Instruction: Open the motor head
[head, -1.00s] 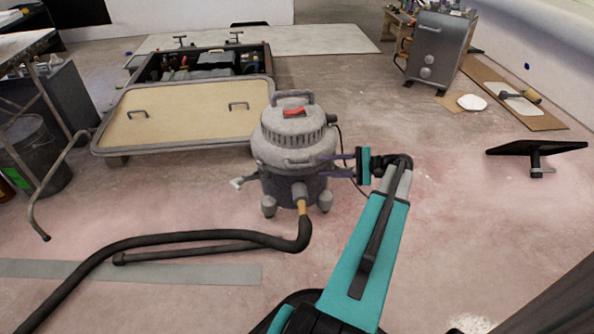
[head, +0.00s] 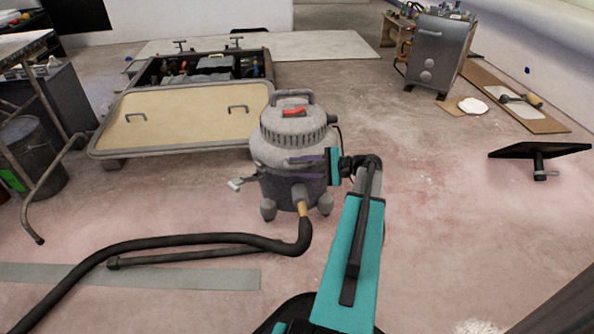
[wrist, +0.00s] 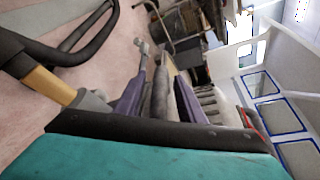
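The shop vacuum stands upright on the floor, its grey drum (head: 275,188) on casters. Its domed motor head (head: 270,148) sits on top, with a carry handle (head: 293,93) and a red switch (head: 293,112). A pale metal latch (head: 238,184) sticks out at the drum's left. My gripper (head: 290,168) reaches in from the right, its two purple fingers apart and across the front of the vacuum near the rim. In the wrist view a grey rim-like part (wrist: 160,95) shows between the fingers; I cannot tell whether they touch it. A metal piece (wrist: 143,46) shows beyond one fingertip.
A black hose (head: 200,240) runs from the drum's front inlet across the floor to the left. A tan hatch panel (head: 180,112) with two handles lies behind left. A black tilted panel (head: 540,150) stands at right. Floor between it and the vacuum is clear.

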